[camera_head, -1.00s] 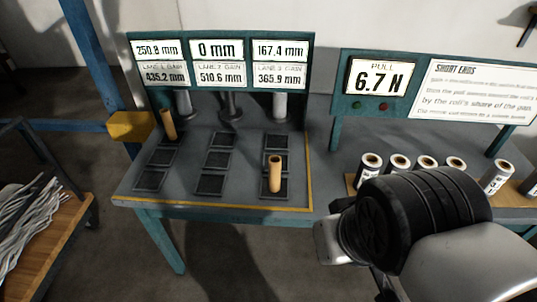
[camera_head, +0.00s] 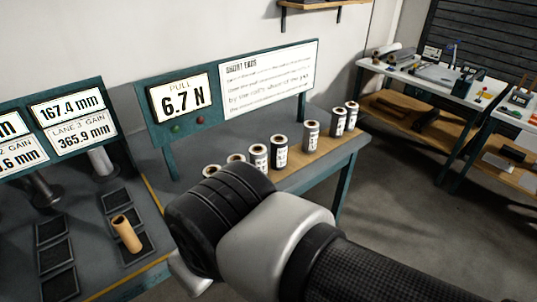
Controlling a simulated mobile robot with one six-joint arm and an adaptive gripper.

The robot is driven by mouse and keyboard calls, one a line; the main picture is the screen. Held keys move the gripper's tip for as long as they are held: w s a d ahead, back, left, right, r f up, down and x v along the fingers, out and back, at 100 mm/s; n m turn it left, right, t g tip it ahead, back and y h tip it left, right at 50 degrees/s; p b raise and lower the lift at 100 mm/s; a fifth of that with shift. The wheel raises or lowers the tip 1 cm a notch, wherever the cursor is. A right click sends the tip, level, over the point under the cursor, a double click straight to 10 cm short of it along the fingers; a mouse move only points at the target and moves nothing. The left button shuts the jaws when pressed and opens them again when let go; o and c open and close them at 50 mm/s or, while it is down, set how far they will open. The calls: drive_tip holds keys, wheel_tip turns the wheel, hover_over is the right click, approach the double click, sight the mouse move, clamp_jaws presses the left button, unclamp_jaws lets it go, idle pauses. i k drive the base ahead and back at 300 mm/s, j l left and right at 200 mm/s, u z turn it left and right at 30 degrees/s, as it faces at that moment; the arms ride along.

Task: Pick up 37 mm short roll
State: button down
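Several short rolls with pale tops and dark or grey labelled sides stand in a row on a wooden strip on the bench. They include a grey-sided roll (camera_head: 311,135), a dark roll (camera_head: 280,152) and a roll at the far right end (camera_head: 352,115). The labels are too small to read, so I cannot tell which is 37 mm. The leftmost rolls are partly hidden behind my arm. My arm's black and silver wrist fills the lower middle. My gripper's fingertips do not show clearly; only a pale part shows at the wrist's lower left.
The pull display (camera_head: 181,98) reads 6.7 N beside a text board (camera_head: 268,80). The floor (camera_head: 430,215) right of the bench is open. A white table (camera_head: 420,82) stands at the back right.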

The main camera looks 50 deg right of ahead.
sight(279, 142)
drive_tip(key=z, duration=1.55)
drive_tip(key=i+u, duration=0.35)
drive_tip(key=i+l+u, duration=0.4)
drive_tip(key=i+u, duration=0.25)
drive_tip(key=k, duration=0.05)
